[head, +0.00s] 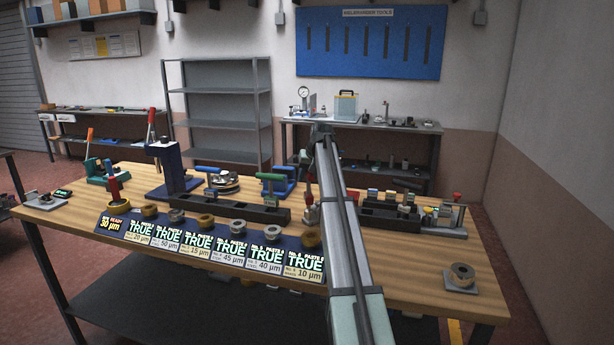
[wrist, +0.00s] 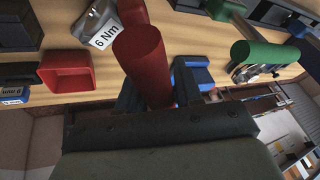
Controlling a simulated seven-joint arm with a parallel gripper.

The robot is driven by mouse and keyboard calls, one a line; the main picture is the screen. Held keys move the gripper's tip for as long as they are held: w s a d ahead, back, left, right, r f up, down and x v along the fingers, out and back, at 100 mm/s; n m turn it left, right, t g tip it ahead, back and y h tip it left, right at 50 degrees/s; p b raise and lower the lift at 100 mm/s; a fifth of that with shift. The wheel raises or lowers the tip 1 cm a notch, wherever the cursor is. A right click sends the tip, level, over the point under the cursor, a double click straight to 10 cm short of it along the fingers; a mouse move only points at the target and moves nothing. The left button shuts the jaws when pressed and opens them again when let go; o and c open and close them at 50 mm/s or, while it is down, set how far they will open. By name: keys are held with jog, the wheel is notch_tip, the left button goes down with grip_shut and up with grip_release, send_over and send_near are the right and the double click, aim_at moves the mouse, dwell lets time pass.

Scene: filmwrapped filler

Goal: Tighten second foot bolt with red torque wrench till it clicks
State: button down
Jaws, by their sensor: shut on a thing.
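My gripper (wrist: 150,110) is shut on a red cylindrical handle (wrist: 145,58), which fits the red torque wrench. The handle stands out from between the dark jaws toward the table. In the head view my gripper (head: 307,190) hangs over the middle right of the bench, partly behind my own arm. A grey piece with a "6 Nm" label (wrist: 105,38) lies beside the handle in the wrist view. Another red part (wrist: 132,11) shows just beyond the handle; I cannot tell if they are joined. I cannot make out the foot bolts or the wrench's working end.
A wooden bench (head: 420,285) carries a blue fixture with a green handle (head: 278,180) left of my gripper. A red open box (wrist: 68,73) shows in the wrist view. Paste labels (head: 235,250) line the front edge. A dark block rack (head: 390,215) stands right.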

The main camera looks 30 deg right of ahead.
jog(key=shift+f, duration=0.5)
jog(key=shift+d+m+h, duration=0.25)
jog(key=shift+m+h, duration=0.45)
jog(key=shift+m, duration=0.9)
jog(key=shift+s+d+m+g+h, duration=0.15)
jog(key=shift+m+h, duration=0.2)
jog(key=shift+m, duration=0.45)
jog(key=shift+d+m+g+h, duration=0.15)
jog(key=shift+m+h, duration=0.2)
jog(key=shift+m, duration=0.45)
jog(key=shift+a, duration=0.1)
